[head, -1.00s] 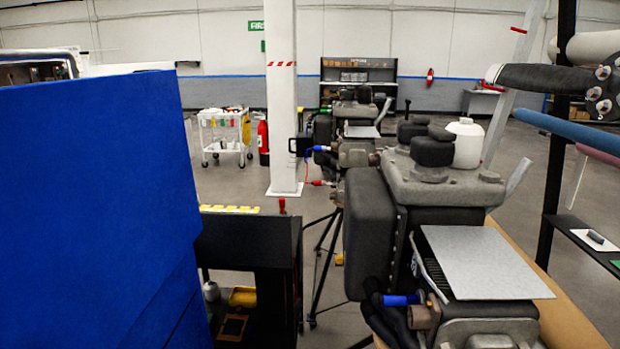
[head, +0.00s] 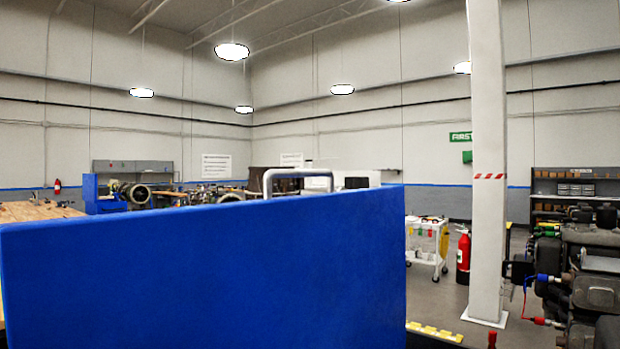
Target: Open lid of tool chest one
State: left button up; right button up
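A large flat blue panel (head: 210,275) fills the lower left and middle of the head view, close to me. I cannot tell whether it belongs to tool chest one. A grey bent tube (head: 298,175), shaped like a handle, shows above its top edge with a small white and dark item (head: 352,182) beside it. No lid can be made out for certain. Whatever lies behind the panel is mostly hidden. Neither of my grippers is in view.
A white pillar (head: 487,150) stands right of the panel. A red fire extinguisher (head: 463,258) and a white tool cart (head: 427,245) stand behind. Dark machinery (head: 590,275) is at the right edge. A wooden surface (head: 35,211) is at far left.

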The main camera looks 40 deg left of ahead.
aim_at(324, 270)
jog(key=k+j+z, duration=0.1)
jog(key=j, duration=0.35)
jog(key=k+j, duration=0.15)
jog(key=j, duration=0.25)
jog(key=k+j+z, duration=0.15)
jog(key=j, duration=0.3)
jog(key=k+j+z, duration=0.1)
jog(key=j, duration=0.3)
jog(key=k+j, duration=0.15)
jog(key=j, duration=0.25)
jog(key=z, duration=0.05)
